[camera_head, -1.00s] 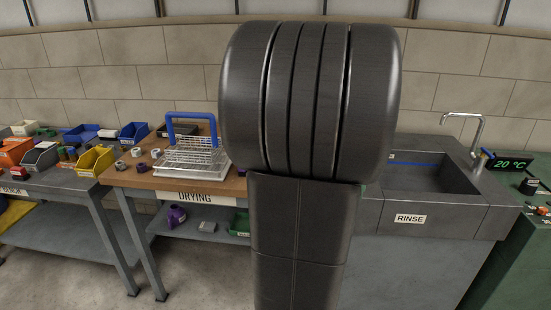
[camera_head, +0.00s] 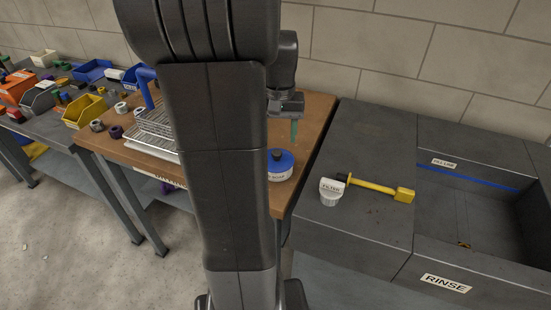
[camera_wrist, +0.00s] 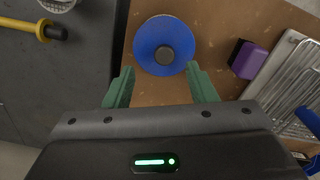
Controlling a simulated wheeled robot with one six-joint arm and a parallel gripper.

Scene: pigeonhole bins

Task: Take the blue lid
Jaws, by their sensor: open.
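The blue lid (camera_head: 286,164) is round with a dark knob and sits on a white labelled container (camera_head: 279,177) at the right part of the wooden table. In the wrist view the blue lid (camera_wrist: 145,46) is seen from above, just beyond and between the fingertips. My gripper (camera_wrist: 160,70) is open and empty, with a green finger on either side and the lid apart from both. In the head view my gripper (camera_head: 294,132) hangs above and behind the lid, partly hidden by my arm.
A wire rack (camera_head: 156,122) stands left on the wooden table (camera_head: 312,112); a purple block (camera_wrist: 248,60) lies between rack and lid in the wrist view. Right are a filter cup (camera_head: 331,192), a yellow-handled tool (camera_head: 372,187) and the sink (camera_head: 480,215).

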